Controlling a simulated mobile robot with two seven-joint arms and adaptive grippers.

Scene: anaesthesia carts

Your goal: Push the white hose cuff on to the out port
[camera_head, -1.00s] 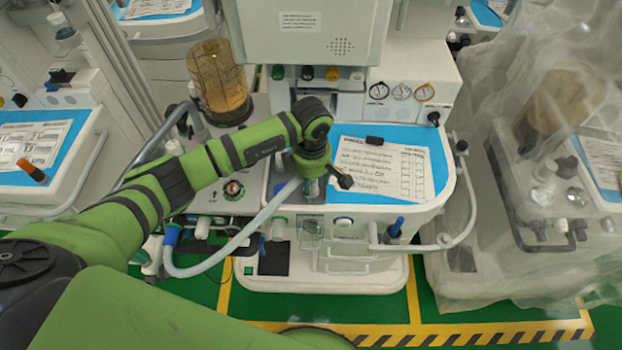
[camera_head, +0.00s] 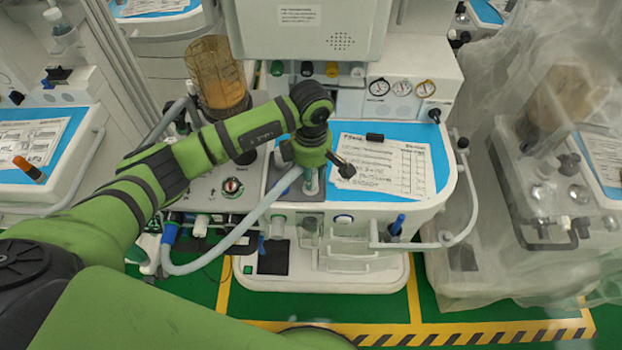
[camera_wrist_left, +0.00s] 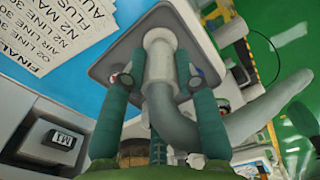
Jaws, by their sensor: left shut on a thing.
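My left gripper (camera_head: 312,185) points down over the front left of the middle cart's worktop. In the left wrist view its two fingers (camera_wrist_left: 152,75) are shut on the hose end, one finger on each side. The white hose cuff (camera_wrist_left: 160,38) is at the far end, in line with a grey recessed panel (camera_wrist_left: 112,58). The grey hose (camera_wrist_left: 170,110) bends away to the right there. In the head view the hose (camera_head: 235,238) loops down left to a blue end fitting (camera_head: 170,232). The out port is hidden behind the cuff, so I cannot tell how far the cuff sits on it.
A printed sheet (camera_head: 385,165) lies on the blue worktop right of the gripper. An amber canister (camera_head: 217,80) stands at the back left. A monitor housing (camera_head: 310,30) is behind. A curved rail (camera_head: 462,215) edges the cart's right side. A plastic-covered cart (camera_head: 550,200) stands farther right.

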